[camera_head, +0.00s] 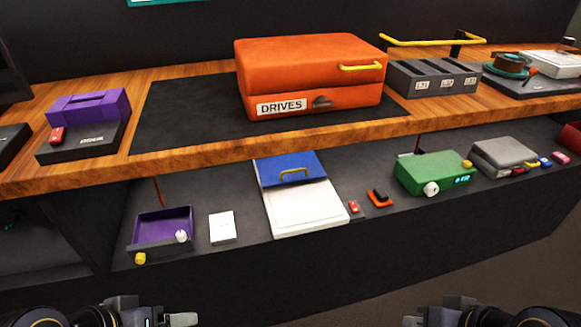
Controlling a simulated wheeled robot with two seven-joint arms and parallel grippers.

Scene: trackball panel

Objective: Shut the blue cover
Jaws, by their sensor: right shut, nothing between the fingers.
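The blue cover (283,167) with a yellow handle (294,173) is at the back of a white panel (305,210) on the lower dark shelf. The white front part of the panel is uncovered. I cannot tell whether the cover lies flat or is tilted up. My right gripper (411,320) is at the bottom edge, shut and empty, well in front of the panel and to its right. My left gripper (182,319) is at the bottom edge to the left of the panel, mostly cut off; its jaw state is unclear. Neither gripper touches the cover.
The wooden upper shelf (190,149) overhangs just behind the cover and holds an orange DRIVES case (310,80). A purple tray (150,232) and white box (222,228) stand left of the panel. A small red item (354,206) and green device (430,172) stand right.

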